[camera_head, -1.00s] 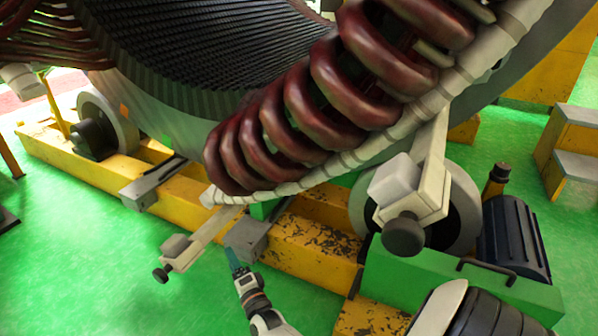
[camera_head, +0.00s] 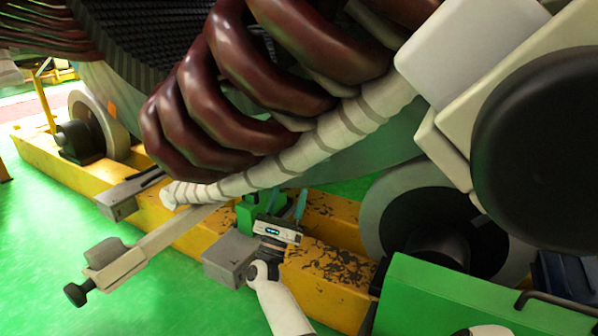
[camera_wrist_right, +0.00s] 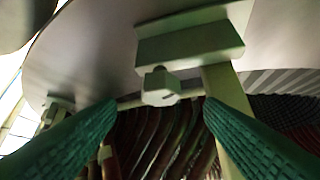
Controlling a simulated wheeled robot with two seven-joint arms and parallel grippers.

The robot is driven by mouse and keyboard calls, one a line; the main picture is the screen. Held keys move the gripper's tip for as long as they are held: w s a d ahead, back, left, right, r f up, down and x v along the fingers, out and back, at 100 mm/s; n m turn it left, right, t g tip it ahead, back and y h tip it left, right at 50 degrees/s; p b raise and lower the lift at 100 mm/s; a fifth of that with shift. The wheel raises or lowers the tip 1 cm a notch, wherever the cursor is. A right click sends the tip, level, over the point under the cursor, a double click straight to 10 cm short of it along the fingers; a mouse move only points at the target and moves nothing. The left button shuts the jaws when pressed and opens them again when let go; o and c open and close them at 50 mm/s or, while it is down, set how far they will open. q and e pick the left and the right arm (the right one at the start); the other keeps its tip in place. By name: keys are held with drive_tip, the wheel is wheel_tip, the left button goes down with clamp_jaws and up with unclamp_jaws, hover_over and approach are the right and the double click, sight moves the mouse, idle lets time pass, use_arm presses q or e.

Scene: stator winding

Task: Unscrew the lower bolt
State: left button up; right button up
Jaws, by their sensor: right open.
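My right gripper (camera_head: 282,203) is open, with teal ridged fingers pointing up under the wrapped white ring. In the right wrist view, its fingers (camera_wrist_right: 160,106) stand apart with nothing between them. A pale bolt head (camera_wrist_right: 160,87) shows ahead, between and just beyond the fingertips in the picture. It sits under a grey-green bracket (camera_wrist_right: 190,45). I cannot tell how far off it is. In the head view this bolt is not clearly visible. A clamp arm (camera_head: 118,262) with a black knob (camera_head: 77,294) sticks out at lower left. My left gripper is not in view.
Dark red coils (camera_head: 225,90) and the wrapped white ring (camera_head: 330,140) hang close above my right gripper. A grey block (camera_head: 230,257) and the yellow beam (camera_head: 325,270) lie beside and below it. A green housing (camera_head: 450,295) stands at right. Green floor is free at lower left.

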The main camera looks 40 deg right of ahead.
sight(296, 174)
drive_tip(key=b+x, duration=0.2)
drive_tip(key=x, duration=0.5)
drive_tip(key=shift+d+f+b, duration=0.1)
drive_tip(key=shift+b, duration=0.3)
drive_tip(key=shift+w+d+r, duration=0.1)
drive_tip(key=shift+d+r, duration=0.15)
drive_tip(key=shift+r, duration=0.15)
